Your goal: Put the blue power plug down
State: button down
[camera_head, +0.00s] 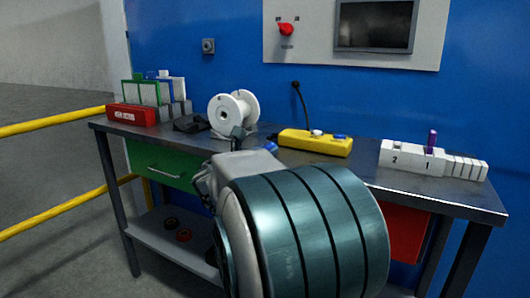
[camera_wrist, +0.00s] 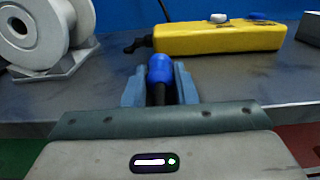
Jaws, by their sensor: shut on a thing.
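The blue power plug (camera_wrist: 160,68) is between the fingers of my gripper (camera_wrist: 160,85) in the wrist view, and the gripper is shut on it. In the head view a small blue part of the plug (camera_head: 270,146) shows just past my gripper (camera_head: 245,143), above the table's front part. Whether the plug touches the table top cannot be told. A yellow power strip (camera_head: 315,143) lies on the table beyond the plug. It also shows in the wrist view (camera_wrist: 215,40), with a white piece and a blue piece on its top.
A white spool (camera_head: 233,110) stands on the grey table (camera_head: 365,174) left of the strip. White numbered blocks (camera_head: 412,157) with a purple piece stand at the right. A red box (camera_head: 133,115) and frames stand at the far left. Bare table lies between strip and blocks.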

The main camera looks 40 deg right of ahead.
jog(key=c, duration=1.2)
grip_release()
jog(key=shift+o, duration=0.2)
jog(key=shift+r, duration=0.15)
